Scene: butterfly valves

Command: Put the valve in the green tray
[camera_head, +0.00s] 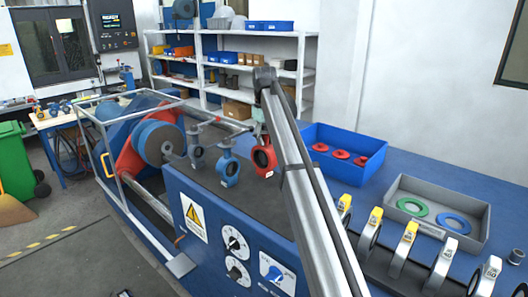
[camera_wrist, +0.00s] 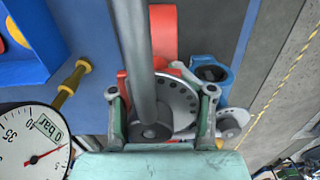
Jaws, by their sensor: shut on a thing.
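A red butterfly valve (camera_head: 264,160) with a grey lever is in my gripper. In the wrist view, its red body (camera_wrist: 163,35) and grey notched plate (camera_wrist: 178,101) lie between my fingers (camera_wrist: 162,112), which are shut on it from both sides. In the head view, my arm hides most of the gripper. Whether the valve touches the bench cannot be told. A blue valve (camera_head: 228,167) and a grey valve (camera_head: 195,150) stand to its left; the blue one also shows in the wrist view (camera_wrist: 225,78). No green tray is visible.
A blue bin (camera_head: 342,172) with red rings stands behind on the right. A grey tray (camera_head: 425,228) with a green and a blue ring is further right. A gauge (camera_wrist: 30,145) shows in the wrist view.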

